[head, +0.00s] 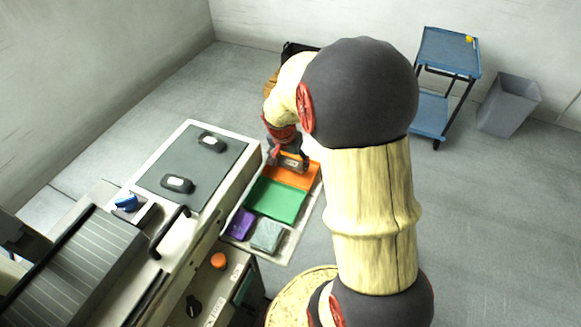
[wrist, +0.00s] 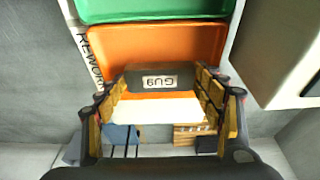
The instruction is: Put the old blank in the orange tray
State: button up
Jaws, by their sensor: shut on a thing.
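My gripper (wrist: 161,88) is shut on a dark grey block, the blank (wrist: 140,76), with a finger on each side of it. A white label on the blank shows a short code that looks upside down. In the wrist view the blank overlaps the near part of the orange tray (wrist: 155,43); I cannot tell whether it touches the tray floor. In the head view my gripper (head: 289,160) is at the far end of the orange tray (head: 297,178), partly covering it. The visible tray floor is bare.
A blue cart (head: 448,52) and grey bin (head: 508,104) stand right.

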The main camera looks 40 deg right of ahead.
jog(key=shift+f, duration=0.95)
jog(key=shift+f+b, duration=0.2)
jog(key=shift+b, duration=0.15)
jog(key=o, duration=1.6)
jog(key=shift+s, duration=0.1)
jog(key=shift+o, duration=0.2)
